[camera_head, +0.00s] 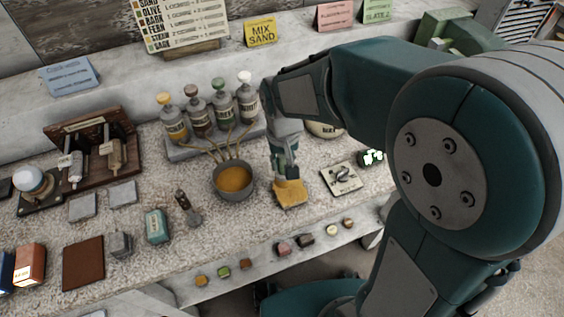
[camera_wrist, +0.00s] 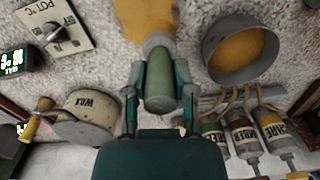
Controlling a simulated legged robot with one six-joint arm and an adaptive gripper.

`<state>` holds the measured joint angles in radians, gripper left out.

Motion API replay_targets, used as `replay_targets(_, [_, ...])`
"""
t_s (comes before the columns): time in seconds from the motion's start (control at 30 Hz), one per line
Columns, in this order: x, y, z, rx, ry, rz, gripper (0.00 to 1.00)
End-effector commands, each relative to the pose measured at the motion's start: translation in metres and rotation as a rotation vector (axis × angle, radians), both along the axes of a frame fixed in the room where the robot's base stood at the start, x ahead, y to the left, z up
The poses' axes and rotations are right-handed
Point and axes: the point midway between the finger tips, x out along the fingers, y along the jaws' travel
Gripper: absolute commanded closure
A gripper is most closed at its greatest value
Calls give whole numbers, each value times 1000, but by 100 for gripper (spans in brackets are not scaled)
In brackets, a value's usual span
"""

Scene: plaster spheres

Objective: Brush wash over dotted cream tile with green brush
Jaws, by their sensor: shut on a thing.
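My gripper (camera_head: 284,158) is shut on the green brush (camera_wrist: 159,78), whose green handle shows between the fingers in the wrist view. The brush points down onto a tile (camera_head: 292,196) on the worktop. The tile's visible face is ochre-yellow, and it also shows at the top of the wrist view (camera_wrist: 145,14). I cannot make out cream or dots on it. The brush tip hides part of the tile, and contact looks likely but is not clear. A grey pot (camera_head: 233,192) of ochre wash stands just left of the tile.
A dial plate marked POT °C (camera_head: 342,178) lies right of the tile, near a small digital display (camera_head: 372,157). Several pump bottles (camera_head: 223,107) stand behind the pot, with tubes reaching into it. A WAX pot (camera_wrist: 88,115) shows in the wrist view.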

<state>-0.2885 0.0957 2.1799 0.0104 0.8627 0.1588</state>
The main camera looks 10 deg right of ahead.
Motion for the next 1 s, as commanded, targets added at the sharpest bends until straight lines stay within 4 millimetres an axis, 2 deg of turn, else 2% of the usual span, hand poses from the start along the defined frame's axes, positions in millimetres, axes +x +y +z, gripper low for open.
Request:
replay_targets(0.13, [0,0,13,0,-3,0,100])
replay_targets(0.47, [0,0,16,0,-2,0,100])
replay_targets(0.8, [1,0,49,0,-4,0,100])
replay_targets(1.0, [0,0,54,0,-1,0,100])
